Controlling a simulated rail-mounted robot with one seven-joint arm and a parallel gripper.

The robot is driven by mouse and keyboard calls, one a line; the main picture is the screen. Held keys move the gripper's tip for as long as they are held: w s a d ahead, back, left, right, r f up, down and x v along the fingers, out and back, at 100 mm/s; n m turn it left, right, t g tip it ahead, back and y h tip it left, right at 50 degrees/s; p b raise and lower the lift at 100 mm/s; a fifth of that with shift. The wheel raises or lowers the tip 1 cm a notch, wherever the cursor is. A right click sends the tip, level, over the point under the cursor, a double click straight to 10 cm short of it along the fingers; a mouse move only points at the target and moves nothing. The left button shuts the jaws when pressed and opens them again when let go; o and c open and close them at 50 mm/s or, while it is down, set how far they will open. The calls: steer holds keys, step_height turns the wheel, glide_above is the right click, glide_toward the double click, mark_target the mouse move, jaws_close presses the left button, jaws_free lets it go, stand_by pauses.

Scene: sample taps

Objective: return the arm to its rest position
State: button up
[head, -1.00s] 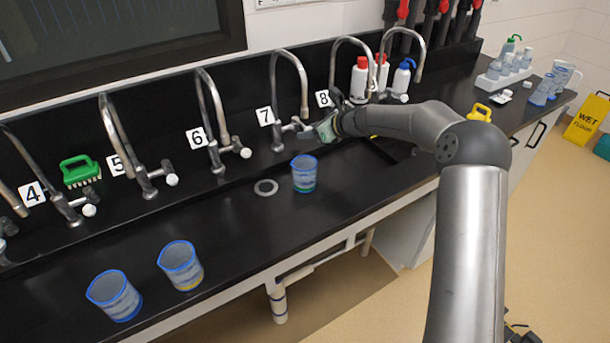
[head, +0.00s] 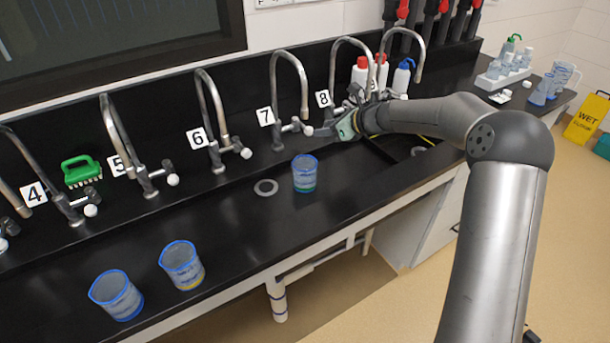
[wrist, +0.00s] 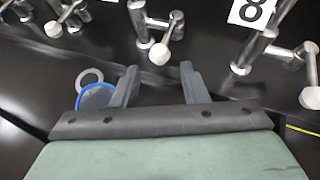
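My gripper (head: 322,130) is by the taps labelled 7 and 8, above the black counter and behind a blue-rimmed beaker (head: 304,174). In the wrist view my gripper (wrist: 158,82) has its two fingers apart, with nothing between them. The rim of a beaker (wrist: 96,96) shows beside the left finger there, mostly hidden by the gripper. My arm reaches in from the right of the head view.
Two more blue-rimmed beakers (head: 115,295) (head: 181,265) stand at the front left of the counter. Curved taps (head: 208,120) line the back. A green brush (head: 81,172) lies by tap 4. Bottles (head: 401,77) stand behind my arm. A yellow wet-floor sign (head: 587,119) stands at the right.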

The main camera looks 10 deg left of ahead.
steer(key=shift+s+d+r, duration=0.3)
steer(key=shift+d+r, duration=0.05)
steer(key=shift+d, duration=0.2)
steer(key=s+d+n+g+h, duration=0.1)
steer(key=s+d+n+h, duration=0.2)
steer(key=s, duration=1.2)
steer(key=s+d+n+g+h, duration=0.2)
steer(key=s+d+n+h, duration=0.2)
steer(key=s+d+n, duration=0.4)
steer(key=s+d+f+n+g+h, duration=0.1)
steer(key=s+d+n, duration=0.4)
steer(key=s+n, duration=0.8)
steer(key=s+g+h, duration=0.1)
steer(key=s+h, duration=0.1)
steer(key=s, duration=0.8)
steer(key=shift+d, duration=0.3)
steer(key=shift+f, duration=0.1)
